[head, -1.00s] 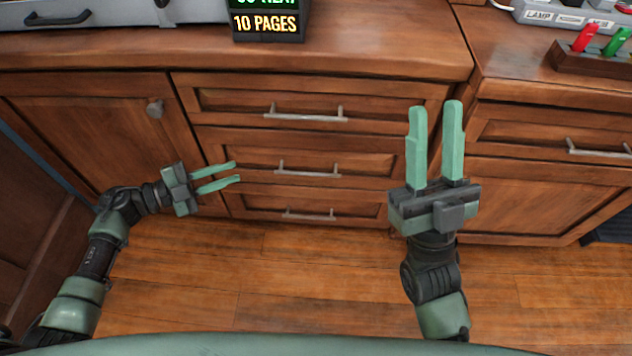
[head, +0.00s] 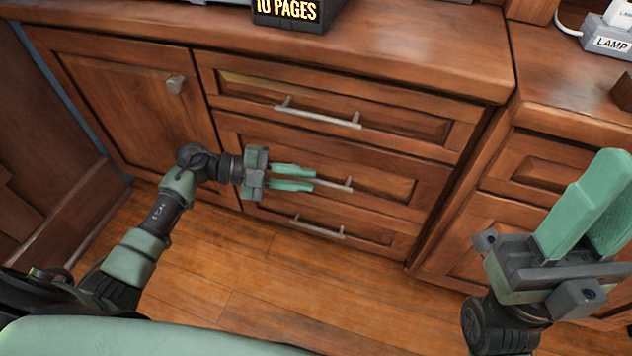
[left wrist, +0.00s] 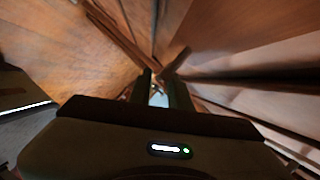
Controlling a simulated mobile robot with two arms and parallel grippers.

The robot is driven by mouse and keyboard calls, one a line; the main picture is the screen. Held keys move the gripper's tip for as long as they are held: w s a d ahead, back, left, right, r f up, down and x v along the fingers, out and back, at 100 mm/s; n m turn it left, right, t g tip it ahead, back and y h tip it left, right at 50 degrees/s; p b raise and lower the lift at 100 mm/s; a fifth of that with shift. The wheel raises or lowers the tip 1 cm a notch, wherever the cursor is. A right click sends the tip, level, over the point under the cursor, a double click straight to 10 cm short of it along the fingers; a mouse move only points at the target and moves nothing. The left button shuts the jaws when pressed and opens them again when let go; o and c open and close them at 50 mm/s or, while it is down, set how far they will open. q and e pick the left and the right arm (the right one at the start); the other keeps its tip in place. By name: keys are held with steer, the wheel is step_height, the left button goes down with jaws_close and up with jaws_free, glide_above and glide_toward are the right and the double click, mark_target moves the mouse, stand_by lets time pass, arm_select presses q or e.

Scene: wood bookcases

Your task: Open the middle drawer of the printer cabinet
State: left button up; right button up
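The wooden printer cabinet (head: 430,62) has a stack of drawers with metal bar handles. Its middle drawer (head: 392,187) looks shut, flush with the front. The middle drawer's handle (head: 336,184) shows to the right of my left fingertips; its left part is hidden by them. My left gripper (head: 314,179) is open, with a gap between its fingers, at this handle; whether the bar lies between the fingers I cannot tell. In the left wrist view the fingers (left wrist: 159,95) point at dark, blurred wood. My right gripper (head: 618,185) is open and empty at the right.
The top drawer (head: 330,105) and bottom drawer (head: 382,238) look shut. A cupboard door (head: 115,95) with a knob is at the left, and another cabinet (head: 455,245) stands at the right. The wooden floor (head: 260,290) in front is clear.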

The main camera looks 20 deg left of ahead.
arm_select(q)
steer(key=shift+b+x, duration=0.3)
steer(key=shift+x, duration=1.15)
jaws_close()
stand_by(0.3)
